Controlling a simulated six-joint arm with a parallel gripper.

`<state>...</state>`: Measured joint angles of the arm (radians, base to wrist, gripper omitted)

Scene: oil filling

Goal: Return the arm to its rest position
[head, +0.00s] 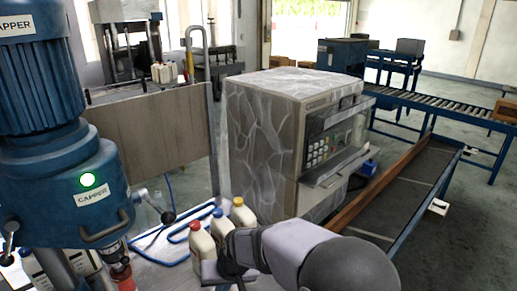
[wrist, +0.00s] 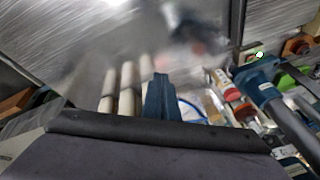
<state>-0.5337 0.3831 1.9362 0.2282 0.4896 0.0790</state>
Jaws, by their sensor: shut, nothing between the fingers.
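My arm (head: 300,250) reaches in from the bottom right of the head view. My gripper (head: 228,270) is at its left end, in front of a row of white bottles, and partly hides them. In the wrist view the dark blue fingers (wrist: 160,97) stand together, shut and empty. The bottles have coloured caps: one red-capped (head: 202,245), one between (head: 220,226) and one yellow-capped (head: 240,213). They stand upright by a blue-edged track. I cannot tell whether the gripper touches them.
The blue capper (head: 60,180) stands at left with a green light. A grey boxy machine (head: 270,140) with a keypad stands behind the bottles. A conveyor (head: 430,170) runs along the right. Pale upright shapes (wrist: 127,90) behind the fingers are blurred.

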